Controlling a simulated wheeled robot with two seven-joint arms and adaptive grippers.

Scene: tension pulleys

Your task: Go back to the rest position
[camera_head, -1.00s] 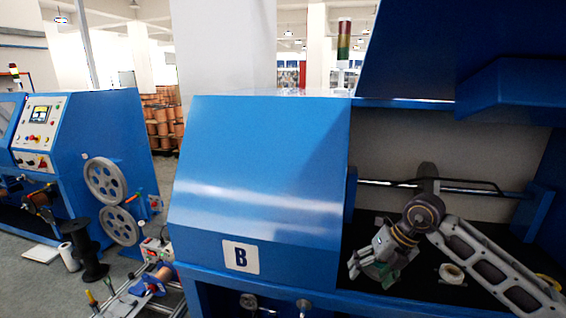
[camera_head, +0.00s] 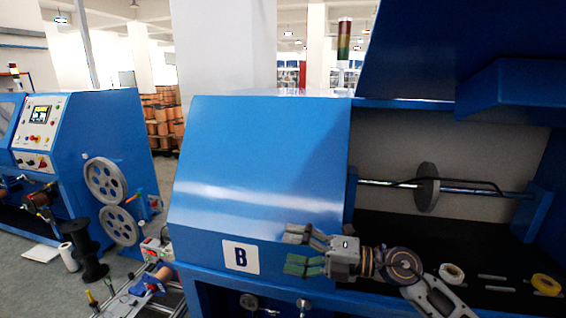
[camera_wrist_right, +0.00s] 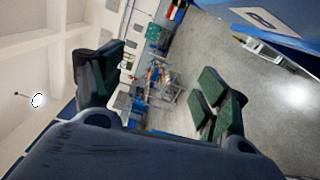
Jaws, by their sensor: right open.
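My right gripper (camera_head: 305,253) is in front of the blue machine marked B (camera_head: 265,150), with its fingers pointing left near the B label. It is open and empty. In the right wrist view the two green-padded fingers (camera_wrist_right: 160,90) stand wide apart with nothing between them. My right forearm comes in from the lower right. My left gripper shows in neither view. A grey pulley disc (camera_head: 427,187) sits upright on the metal shaft (camera_head: 380,183) in the machine's open bay, clear of my gripper.
A white-and-cream roll (camera_head: 452,274) and a yellow roll (camera_head: 546,285) lie on the dark bay floor with small metal pins. A second blue machine (camera_head: 110,130) with two grey wheels stands left. A low trolley with tools (camera_head: 140,295) stands at the lower left.

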